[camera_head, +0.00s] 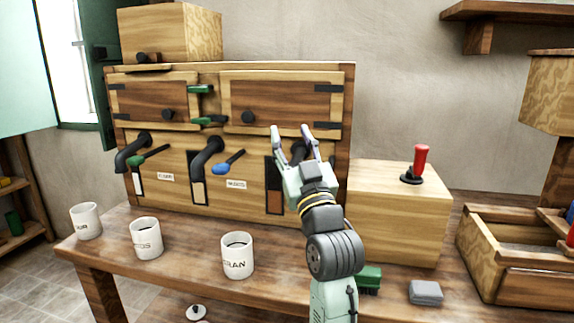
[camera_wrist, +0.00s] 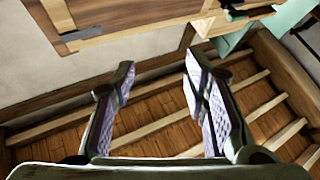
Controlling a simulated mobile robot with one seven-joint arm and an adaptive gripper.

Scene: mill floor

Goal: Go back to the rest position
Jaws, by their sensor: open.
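My gripper (camera_head: 293,133) is raised in front of the right part of the wooden dispenser cabinet (camera_head: 300,78), its fingers pointing up. The fingers are apart with nothing between them. In the wrist view my gripper (camera_wrist: 155,80) shows two spread, empty fingers, with a beamed plank ceiling behind them. My arm hides part of the cabinet's right spout (camera_head: 299,150) and part of the table behind it.
Three labelled white mugs stand on the wooden table (camera_head: 185,262): left (camera_head: 86,221), middle (camera_head: 146,238) and right (camera_head: 237,255). A box with a red-knobbed lever (camera_head: 421,160), a green brush (camera_head: 369,279), a grey block (camera_head: 426,292) and an open crate (camera_head: 490,262) are at right.

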